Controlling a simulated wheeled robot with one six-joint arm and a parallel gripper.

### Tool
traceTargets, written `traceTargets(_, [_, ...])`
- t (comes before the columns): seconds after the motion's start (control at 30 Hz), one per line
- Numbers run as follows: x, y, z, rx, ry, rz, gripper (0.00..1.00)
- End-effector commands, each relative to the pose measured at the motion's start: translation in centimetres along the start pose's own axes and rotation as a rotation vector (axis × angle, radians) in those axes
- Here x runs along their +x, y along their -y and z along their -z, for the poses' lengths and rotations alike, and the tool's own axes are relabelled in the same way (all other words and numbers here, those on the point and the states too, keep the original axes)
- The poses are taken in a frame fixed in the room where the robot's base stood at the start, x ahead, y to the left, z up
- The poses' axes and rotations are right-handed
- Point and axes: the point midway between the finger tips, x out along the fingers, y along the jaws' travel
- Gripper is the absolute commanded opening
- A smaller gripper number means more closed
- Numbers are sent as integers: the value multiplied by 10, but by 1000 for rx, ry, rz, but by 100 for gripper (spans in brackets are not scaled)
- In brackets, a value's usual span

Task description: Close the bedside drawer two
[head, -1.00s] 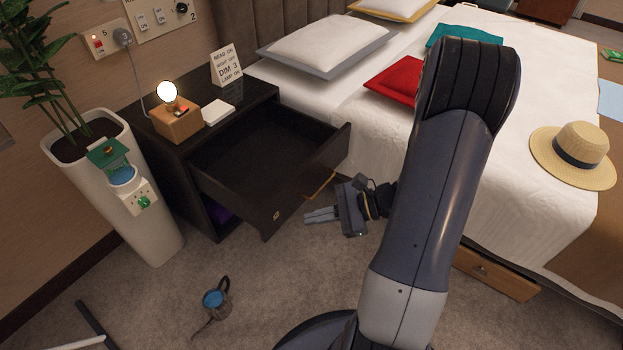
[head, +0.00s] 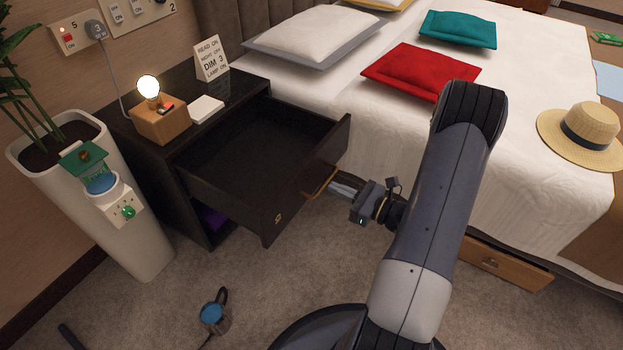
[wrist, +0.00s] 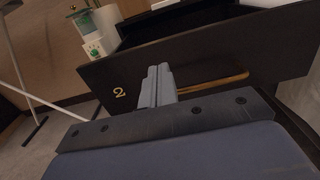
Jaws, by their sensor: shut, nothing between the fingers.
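The bedside drawer two (head: 300,190) is pulled far out of the dark nightstand (head: 190,185), and its inside looks empty. Its front carries a gold "2" and a long brass handle (head: 320,182). In the wrist view the drawer front (wrist: 215,70) spans the picture, with the brass handle (wrist: 215,85) just right of the fingers. My gripper (head: 338,188) is shut and empty, in front of the drawer front by the handle. It also shows in the wrist view (wrist: 158,72), its tips close to the front; I cannot tell whether they touch.
A lit lamp (head: 160,118), a white block (head: 206,108) and a sign (head: 211,58) stand on the nightstand. A white planter (head: 140,235) is at its left. The bed (head: 440,150) bounds the right side.

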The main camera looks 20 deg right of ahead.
Motion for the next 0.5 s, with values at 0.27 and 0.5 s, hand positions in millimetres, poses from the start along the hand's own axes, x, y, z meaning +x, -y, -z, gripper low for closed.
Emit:
traceTargets(0.27, [49,-1,2,-2,0,-5,0])
traceTargets(0.5, [77,-1,1,-2,0,-3,0])
